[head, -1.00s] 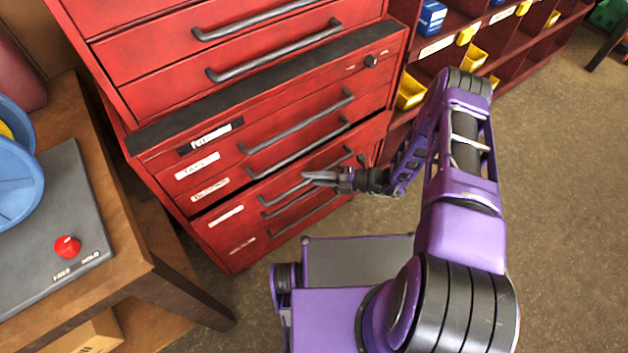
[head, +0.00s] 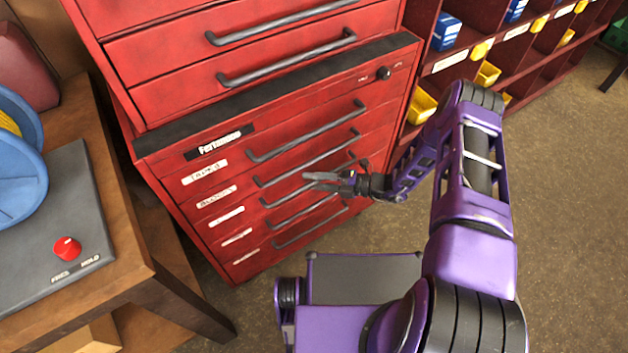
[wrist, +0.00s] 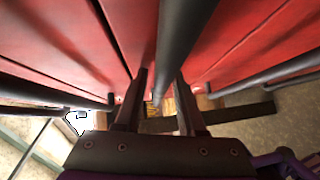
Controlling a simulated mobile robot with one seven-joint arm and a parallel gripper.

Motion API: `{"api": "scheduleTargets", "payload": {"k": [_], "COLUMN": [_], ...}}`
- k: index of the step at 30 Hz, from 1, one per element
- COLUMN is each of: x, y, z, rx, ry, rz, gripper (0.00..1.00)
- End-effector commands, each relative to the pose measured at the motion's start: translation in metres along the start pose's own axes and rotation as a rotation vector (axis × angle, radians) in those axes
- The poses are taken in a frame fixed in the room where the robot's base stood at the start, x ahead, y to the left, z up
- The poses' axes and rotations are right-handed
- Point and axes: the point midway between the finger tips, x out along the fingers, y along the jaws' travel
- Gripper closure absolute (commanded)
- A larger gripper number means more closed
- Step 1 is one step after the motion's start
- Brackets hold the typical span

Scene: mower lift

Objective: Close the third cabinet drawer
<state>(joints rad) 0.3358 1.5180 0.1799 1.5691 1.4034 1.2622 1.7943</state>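The red drawer cabinet (head: 146,146) stands in the middle left of the head view. Its third drawer down (head: 227,216) has a pale label and a dark bar handle (head: 281,197). This drawer's front looks level with its neighbours, with no dark gap above it. I cannot tell whether the fingers touch the bar.
A wooden bench (head: 130,230) with a grey panel (head: 75,200), red knob (head: 67,248) and blue reel (head: 18,165) stands left. A red shelf with blue and yellow bins (head: 422,106) stands at the back right. The floor at right is clear.

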Motion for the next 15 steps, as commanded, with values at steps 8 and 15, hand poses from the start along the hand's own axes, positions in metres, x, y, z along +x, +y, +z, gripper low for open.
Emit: {"api": "scheduleTargets", "payload": {"k": [8, 15], "x": [-0.008, -0.057], "y": [0.003, 0.001], "z": [0.001, 0.001], "rx": [-0.002, -0.002], "ry": [-0.001, -0.004], "rz": [0.005, 0.001], "gripper": [0.52, 0.52]}}
